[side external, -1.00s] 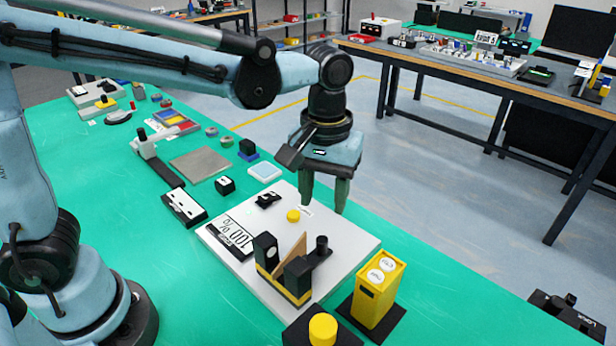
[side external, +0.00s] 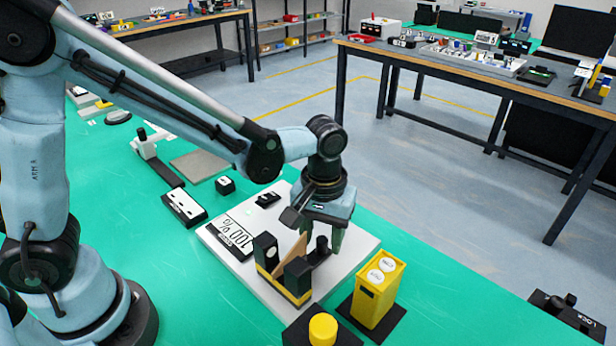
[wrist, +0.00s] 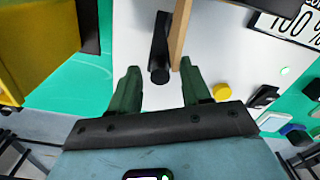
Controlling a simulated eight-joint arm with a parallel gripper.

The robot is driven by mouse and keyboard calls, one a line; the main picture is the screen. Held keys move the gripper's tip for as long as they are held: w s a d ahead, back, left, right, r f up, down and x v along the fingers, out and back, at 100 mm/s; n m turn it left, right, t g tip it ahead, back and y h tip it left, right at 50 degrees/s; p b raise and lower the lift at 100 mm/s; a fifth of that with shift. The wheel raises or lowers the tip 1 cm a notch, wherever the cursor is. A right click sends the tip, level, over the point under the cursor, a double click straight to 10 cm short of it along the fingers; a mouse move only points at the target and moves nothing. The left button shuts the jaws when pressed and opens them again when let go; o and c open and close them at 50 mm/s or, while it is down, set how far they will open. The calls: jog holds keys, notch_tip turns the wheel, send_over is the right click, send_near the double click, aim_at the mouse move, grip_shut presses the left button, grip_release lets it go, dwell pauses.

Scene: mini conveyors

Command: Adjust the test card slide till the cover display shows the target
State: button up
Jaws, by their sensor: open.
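The white unit (side external: 260,285) carries a cover display (side external: 232,235) reading "100 %", which also shows in the wrist view (wrist: 300,25). The slide has black blocks (side external: 298,275), a thin tan card (wrist: 178,35) standing upright, and a black arm ending in a round knob (wrist: 159,75). My gripper (side external: 318,245) is low over the unit at the knob. In the wrist view my green fingers (wrist: 158,72) are open, with the knob in the gap between them and the card close to the right fingertip. I cannot tell whether either finger touches anything.
A yellow box (side external: 373,295) stands close by, to the right of the slide. A yellow button (wrist: 222,91) and a black switch (side external: 267,199) are on the unit. A yellow-topped black block (side external: 322,328) sits at the front. Green table is clear at front left.

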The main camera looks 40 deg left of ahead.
grip_shut()
jog(key=shift+w, duration=1.25)
grip_release()
notch_tip(320, 180, up, 12)
jog(key=shift+a+r, duration=0.1)
dwell(0.4)
